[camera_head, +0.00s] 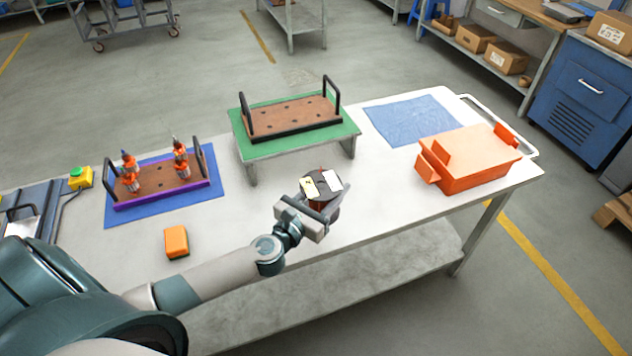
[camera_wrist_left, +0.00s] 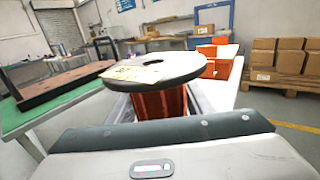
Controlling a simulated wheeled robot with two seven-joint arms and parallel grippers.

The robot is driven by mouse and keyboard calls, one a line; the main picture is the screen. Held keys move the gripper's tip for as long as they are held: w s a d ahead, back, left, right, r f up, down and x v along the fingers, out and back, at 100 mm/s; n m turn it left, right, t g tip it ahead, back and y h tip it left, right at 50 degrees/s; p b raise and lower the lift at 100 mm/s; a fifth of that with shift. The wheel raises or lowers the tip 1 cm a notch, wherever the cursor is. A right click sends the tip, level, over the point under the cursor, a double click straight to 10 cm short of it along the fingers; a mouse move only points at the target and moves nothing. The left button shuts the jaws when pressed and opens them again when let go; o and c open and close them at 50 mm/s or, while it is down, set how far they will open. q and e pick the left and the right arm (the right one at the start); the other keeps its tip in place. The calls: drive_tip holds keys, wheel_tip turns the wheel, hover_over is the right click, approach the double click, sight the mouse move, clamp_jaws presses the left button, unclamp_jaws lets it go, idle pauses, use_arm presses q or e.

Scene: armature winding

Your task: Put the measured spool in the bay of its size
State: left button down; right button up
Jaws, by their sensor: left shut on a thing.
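My left gripper (camera_head: 314,205) is shut on a spool (camera_head: 338,188) and holds it above the front middle of the white table. The gripper's grey fingers (camera_wrist_left: 162,108) are at the core, partly hidden under the flange. A brown tray with black handles (camera_head: 292,117) stands on a green raised stand (camera_head: 250,151), behind the spool. No bay or size marking can be told for certain. My right gripper is not in view.
A purple-edged tray (camera_head: 160,188) with several orange-and-grey pieces stands on a blue mat (camera_head: 207,200) at left. An orange block (camera_head: 176,242) lies in front. A large orange box (camera_head: 472,160) stands at right, near a blue sheet (camera_head: 410,119). White table between spool and box is clear.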

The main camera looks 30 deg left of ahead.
use_arm(q)
drive_tip(key=shift+s+d+r, duration=0.15)
drive_tip(key=shift+d+r, duration=0.65)
drive_tip(key=shift+d, duration=0.3)
drive_tip(key=s+d+r+y+b, duration=0.1)
drive_tip(key=s+d+r+b, duration=0.1)
drive_tip(key=s, duration=0.5)
drive_tip(key=s+d+r+n+y+b, duration=0.1)
drive_tip(key=s+r+b, duration=0.1)
drive_tip(key=s, duration=0.6)
drive_tip(key=shift+d+r, duration=0.4)
drive_tip(key=shift+r, duration=0.25)
